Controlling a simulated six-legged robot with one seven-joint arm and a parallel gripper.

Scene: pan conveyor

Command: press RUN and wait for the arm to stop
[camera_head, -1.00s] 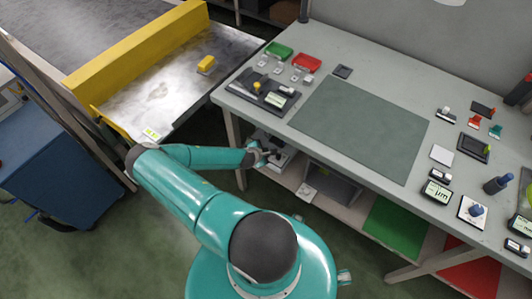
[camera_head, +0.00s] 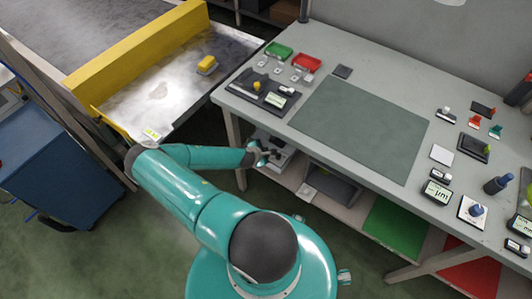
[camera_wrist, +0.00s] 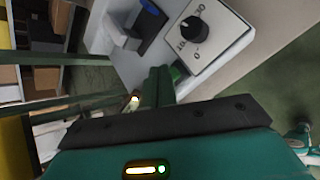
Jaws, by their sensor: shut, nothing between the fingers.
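In the wrist view a pale control panel (camera_wrist: 222,60) holds a black rotary knob (camera_wrist: 193,29) on a white labelled plate. A small green part (camera_wrist: 178,72), possibly the RUN button, shows just beside my fingers; its label is not readable and it is partly hidden. My gripper (camera_wrist: 159,80) is shut and empty, its fingertips close to the green part; I cannot tell whether they touch. In the head view my gripper (camera_head: 268,155) is at the front edge of the bench, over a pale unit (camera_head: 284,163) on the lower shelf.
A grey workbench (camera_head: 395,82) with a dark mat (camera_head: 360,125) carries gauges and small trays. At the left a metal conveyor table (camera_head: 150,100) has a yellow guard (camera_head: 140,55) and a yellow block (camera_head: 207,63). A blue cabinet (camera_head: 60,160) stands at the far left.

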